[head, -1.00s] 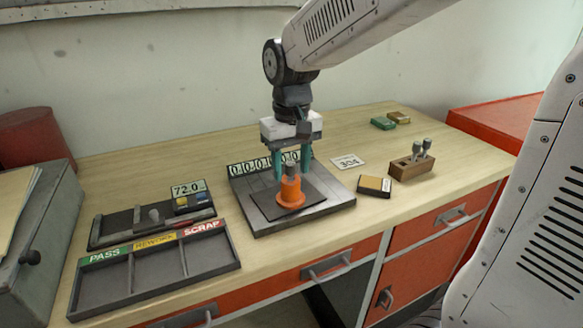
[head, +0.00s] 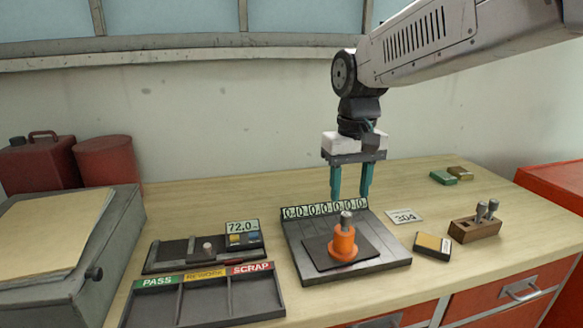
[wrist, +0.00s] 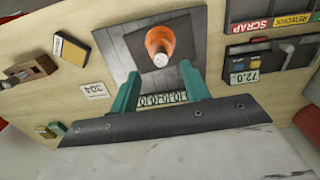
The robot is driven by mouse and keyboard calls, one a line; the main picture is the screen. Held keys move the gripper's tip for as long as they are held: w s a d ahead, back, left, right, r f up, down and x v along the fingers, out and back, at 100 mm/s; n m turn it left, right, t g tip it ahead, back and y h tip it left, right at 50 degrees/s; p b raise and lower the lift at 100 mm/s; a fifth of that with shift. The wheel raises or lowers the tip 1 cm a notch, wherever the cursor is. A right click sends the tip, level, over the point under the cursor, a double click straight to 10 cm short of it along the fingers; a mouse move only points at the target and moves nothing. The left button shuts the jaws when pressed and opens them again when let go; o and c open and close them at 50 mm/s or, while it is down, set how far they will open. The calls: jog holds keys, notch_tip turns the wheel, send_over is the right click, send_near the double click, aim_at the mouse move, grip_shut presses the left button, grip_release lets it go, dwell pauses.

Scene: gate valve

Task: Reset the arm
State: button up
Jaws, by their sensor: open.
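My gripper (head: 351,190) points straight down above the back of a grey plate fixture (head: 390,266), near its row of number tiles (head: 325,207). Its two teal fingers are apart with nothing between them. An orange flanged part (head: 344,244) with a grey stem on top stands upright on the dark pad of the fixture, in front of the fingers and apart from them. In the wrist view the orange part (wrist: 160,42) shows beyond the fingertips, and the open gripper (wrist: 158,75) is empty.
A tray marked PASS, REWORK and SCRAP (head: 205,303) lies at front left, with a gauge reading 72.0 (head: 243,228) behind it. A 304 card (head: 404,217), a small box (head: 432,245) and a wooden block with pegs (head: 475,228) are at right. Red cans stand at back left.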

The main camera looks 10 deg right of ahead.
jog(key=s+d+f, duration=0.1)
jog(key=s+f, duration=0.1)
jog(key=s, duration=0.8)
jog(key=s+d+f+t, duration=0.1)
jog(key=s+d+f, duration=0.1)
jog(key=s, duration=0.9)
jog(key=shift+s+f, duration=0.3)
jog(key=shift+f, duration=0.2)
